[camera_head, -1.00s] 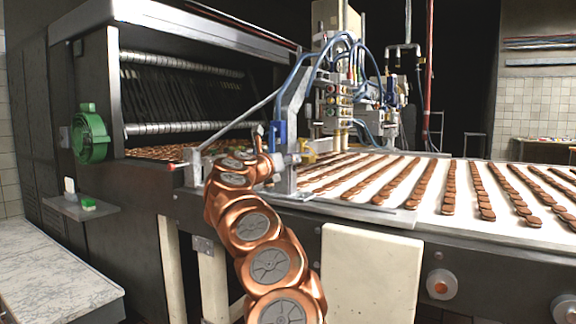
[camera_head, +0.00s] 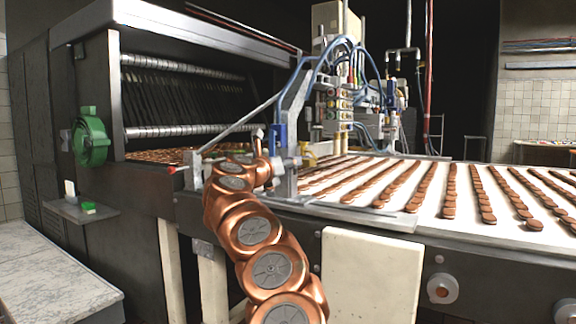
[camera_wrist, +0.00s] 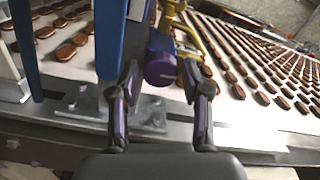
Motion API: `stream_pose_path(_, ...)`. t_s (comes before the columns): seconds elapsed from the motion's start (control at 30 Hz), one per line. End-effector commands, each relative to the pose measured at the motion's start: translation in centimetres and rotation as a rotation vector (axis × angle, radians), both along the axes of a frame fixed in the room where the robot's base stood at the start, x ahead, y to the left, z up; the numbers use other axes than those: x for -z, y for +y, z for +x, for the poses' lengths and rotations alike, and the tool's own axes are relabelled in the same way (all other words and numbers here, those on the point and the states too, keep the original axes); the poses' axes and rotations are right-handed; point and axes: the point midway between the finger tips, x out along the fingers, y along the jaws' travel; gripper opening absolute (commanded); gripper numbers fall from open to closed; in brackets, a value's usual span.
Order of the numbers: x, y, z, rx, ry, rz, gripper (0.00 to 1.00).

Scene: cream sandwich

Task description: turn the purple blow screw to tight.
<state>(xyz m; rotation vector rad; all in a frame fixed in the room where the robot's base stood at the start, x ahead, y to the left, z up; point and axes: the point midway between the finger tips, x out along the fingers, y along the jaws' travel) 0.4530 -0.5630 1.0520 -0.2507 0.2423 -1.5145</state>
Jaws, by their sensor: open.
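The purple blow screw (camera_wrist: 160,68) shows in the wrist view as a short, round purple knob beside a blue upright part and a yellow fitting. My gripper (camera_wrist: 162,88) is open, with one dark finger to the left of the screw and one to the right in the picture. The fingers look apart from it, and I cannot tell how deep it lies between them. In the head view my copper arm reaches to the machine frame beside the conveyor. The purple screw cannot be made out there, and my gripper is not clearly visible.
A blue upright (camera_wrist: 108,35) stands close to my left finger. The conveyor (camera_head: 330,190) carries rows of brown biscuits and runs to the right. Blue hoses and valves (camera_head: 335,100) rise above it. A metal rail (camera_wrist: 230,135) lies below the fingers in the wrist view.

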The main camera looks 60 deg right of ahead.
Motion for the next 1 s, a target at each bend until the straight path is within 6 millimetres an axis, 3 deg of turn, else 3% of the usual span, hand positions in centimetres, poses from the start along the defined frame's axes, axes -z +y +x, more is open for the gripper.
stream_pose_path(0.37, -0.1, 2.9, -0.2, -0.003, -0.002, -0.001, 0.47)
stream_pose_path(1.0, -0.1, 10.4, -0.3, -0.005, -0.001, -0.002, 0.47)
